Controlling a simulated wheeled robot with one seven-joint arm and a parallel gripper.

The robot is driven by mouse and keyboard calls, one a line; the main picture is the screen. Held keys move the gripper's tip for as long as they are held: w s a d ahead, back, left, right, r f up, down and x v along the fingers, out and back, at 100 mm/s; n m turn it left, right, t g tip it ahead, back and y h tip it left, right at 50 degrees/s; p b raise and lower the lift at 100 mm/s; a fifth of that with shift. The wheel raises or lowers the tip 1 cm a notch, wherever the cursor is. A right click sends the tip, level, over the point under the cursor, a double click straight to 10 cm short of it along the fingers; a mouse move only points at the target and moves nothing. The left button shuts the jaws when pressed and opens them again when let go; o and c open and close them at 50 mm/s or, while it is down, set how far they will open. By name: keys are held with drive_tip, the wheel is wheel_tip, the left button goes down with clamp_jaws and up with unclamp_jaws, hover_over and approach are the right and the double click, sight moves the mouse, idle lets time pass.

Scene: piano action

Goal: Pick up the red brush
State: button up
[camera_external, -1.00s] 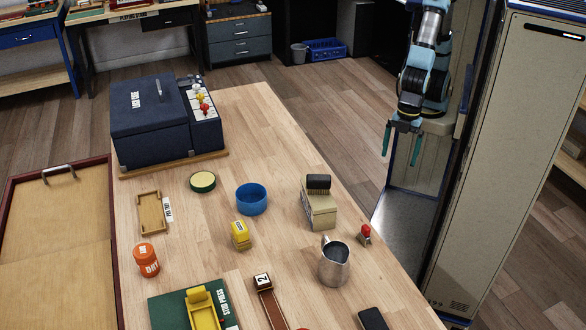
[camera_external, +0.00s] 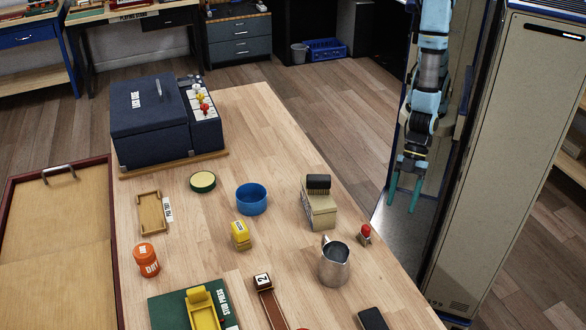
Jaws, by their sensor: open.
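A small red-topped object (camera_external: 365,234) with a grey lower part stands on the wooden table near its right edge, right of a metal pitcher. It is too small for me to tell whether it is the red brush. A dark brush-like item (camera_external: 318,183) lies on top of a beige box (camera_external: 318,210). My gripper (camera_external: 402,201) has two green fingers pointing down, spread apart with nothing between them. It hangs beyond the table's right edge, above and to the right of the red-topped object in the picture.
A tall beige cabinet (camera_external: 510,150) stands close on my gripper's right.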

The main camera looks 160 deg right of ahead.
sight(363, 232)
drive_tip(key=w+d+f+m+t+h, duration=0.1)
drive_tip(key=w+d+f+h, duration=0.1)
drive_tip(key=w+d+f+m+t+h, duration=0.1)
drive_tip(key=d+f+m+h, duration=0.1)
drive_tip(key=f+h, duration=0.1)
drive_tip(key=w+d+f+m+t+h, duration=0.1)
drive_tip(key=w+d+f+t+h, duration=0.1)
drive_tip(key=h, duration=0.1)
drive_tip(key=shift+w+d+f+p, duration=0.15)
drive_tip(key=shift+w+d+p, duration=0.15)
drive_tip(key=shift+w+d, duration=0.1)
drive_tip(key=shift+a+p+x, duration=0.2)
drive_tip(key=shift+p+x, duration=1.05)
drive_tip(key=shift+x, duration=1.45)
drive_tip(key=shift+w, duration=0.1)
drive_tip(key=shift+c, duration=0.2)
clamp_jaws()
